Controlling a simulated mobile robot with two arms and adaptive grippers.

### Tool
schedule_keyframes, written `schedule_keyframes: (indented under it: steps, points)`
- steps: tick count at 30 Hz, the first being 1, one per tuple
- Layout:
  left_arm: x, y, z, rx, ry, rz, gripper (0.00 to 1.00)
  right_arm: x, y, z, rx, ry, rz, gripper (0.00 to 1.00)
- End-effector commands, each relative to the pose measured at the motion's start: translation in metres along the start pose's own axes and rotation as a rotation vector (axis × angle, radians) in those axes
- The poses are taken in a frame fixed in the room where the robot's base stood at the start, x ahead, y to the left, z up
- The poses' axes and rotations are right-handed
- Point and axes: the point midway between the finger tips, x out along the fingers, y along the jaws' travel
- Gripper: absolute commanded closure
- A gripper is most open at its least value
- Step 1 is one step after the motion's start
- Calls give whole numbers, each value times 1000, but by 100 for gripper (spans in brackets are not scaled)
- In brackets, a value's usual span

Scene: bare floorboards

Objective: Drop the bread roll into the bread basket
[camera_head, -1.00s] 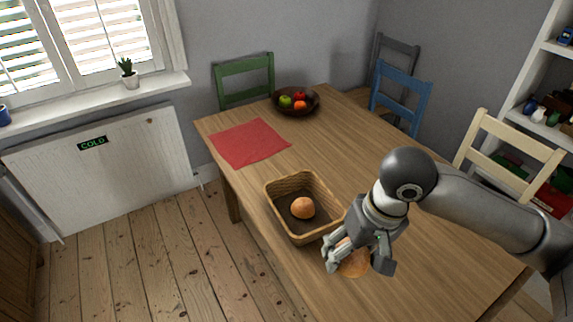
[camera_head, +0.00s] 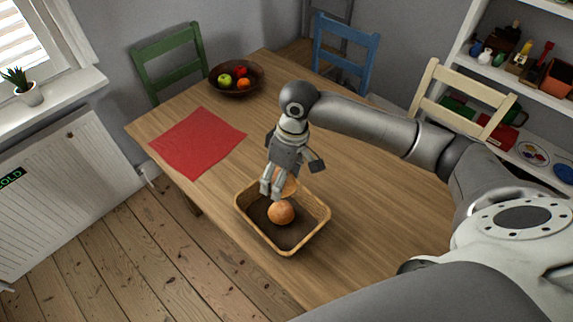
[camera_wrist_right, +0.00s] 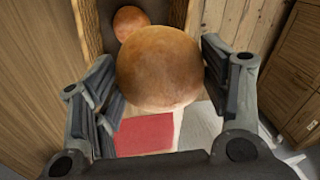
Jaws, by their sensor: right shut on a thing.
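My right gripper (camera_head: 279,188) is shut on a round brown bread roll (camera_head: 289,187), which is partly hidden by the fingers in the head view. The held roll (camera_wrist_right: 158,68) shows large between the two fingers in the right wrist view. The wicker bread basket (camera_head: 251,229) stands on the table, below the gripper, which hangs over its back part. Another bread roll (camera_head: 281,212) lies inside the basket, and it also shows in the right wrist view (camera_wrist_right: 130,22). My left gripper is not in view.
The wooden table (camera_head: 370,205) has bare room right of the basket. A red cloth (camera_head: 197,142) and a dark fruit bowl (camera_head: 237,91) lie further back. Green (camera_head: 170,60), blue (camera_head: 345,50) and cream (camera_head: 465,95) chairs stand around the table.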

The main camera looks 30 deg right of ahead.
Motion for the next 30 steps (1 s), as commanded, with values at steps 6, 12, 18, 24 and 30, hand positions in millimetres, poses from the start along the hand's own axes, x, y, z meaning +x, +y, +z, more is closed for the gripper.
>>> schedule_keyframes:
  steps: [6,12,18,24,30]
  points:
    - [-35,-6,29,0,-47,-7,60,17,27,-7,-238,-37,-19,50]
    - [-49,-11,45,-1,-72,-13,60,33,44,-5,-387,-58,-26,50]
    - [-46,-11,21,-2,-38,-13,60,42,50,-3,-439,-67,-28,50]
    - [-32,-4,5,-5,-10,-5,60,53,51,-2,-441,-66,-28,50]
    - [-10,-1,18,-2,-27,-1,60,72,54,0,-441,-65,-27,50]
